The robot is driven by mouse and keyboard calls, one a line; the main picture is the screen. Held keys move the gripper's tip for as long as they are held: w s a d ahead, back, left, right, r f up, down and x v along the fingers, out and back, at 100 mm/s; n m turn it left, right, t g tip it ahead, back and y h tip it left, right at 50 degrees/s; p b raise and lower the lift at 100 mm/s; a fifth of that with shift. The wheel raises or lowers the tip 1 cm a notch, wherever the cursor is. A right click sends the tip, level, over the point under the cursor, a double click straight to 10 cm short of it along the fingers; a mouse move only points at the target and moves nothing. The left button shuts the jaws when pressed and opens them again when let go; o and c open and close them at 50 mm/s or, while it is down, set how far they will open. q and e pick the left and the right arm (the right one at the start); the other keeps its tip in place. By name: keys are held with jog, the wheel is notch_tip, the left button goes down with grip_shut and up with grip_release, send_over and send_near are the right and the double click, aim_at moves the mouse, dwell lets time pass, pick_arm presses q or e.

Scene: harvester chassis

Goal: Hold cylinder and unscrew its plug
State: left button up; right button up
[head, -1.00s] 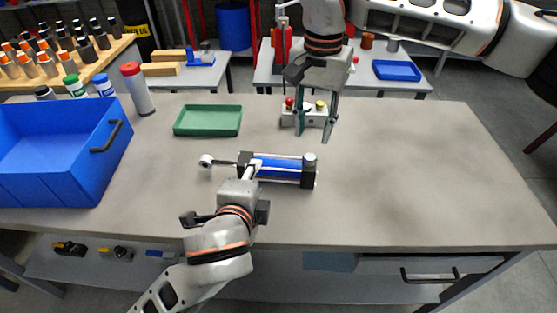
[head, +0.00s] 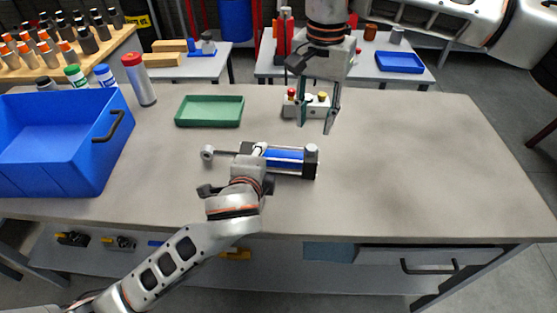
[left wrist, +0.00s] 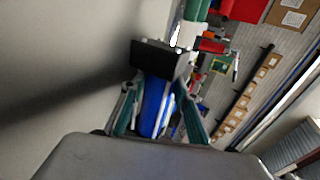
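The cylinder (head: 284,163) lies on the workbench, with a blue barrel, black end blocks and a rod eye at its left end. Its grey plug (head: 311,149) stands upright on the right end block. My left gripper (head: 259,152) is at the cylinder's left part; its fingers are mostly hidden in the head view. In the left wrist view its teal fingers (left wrist: 157,100) stand apart on either side of the blue barrel (left wrist: 154,106); firm contact is not clear. My right gripper (head: 318,128) is open and empty, pointing down behind the plug and apart from it.
A box with red and yellow buttons (head: 306,105) stands just behind my right gripper. A green tray (head: 209,111), a blue bin (head: 60,183) and a red-capped bottle (head: 139,80) are to the left. The bench's right side is clear.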

aim_at(312, 147)
jog(key=m, duration=0.7)
jog(key=shift+m, duration=0.4)
jog(key=m, duration=3.3)
jog(key=shift+m, duration=0.4)
jog(key=m, duration=1.2)
jog(key=shift+m, duration=0.3)
jog(key=shift+f, duration=4)
grip_shut()
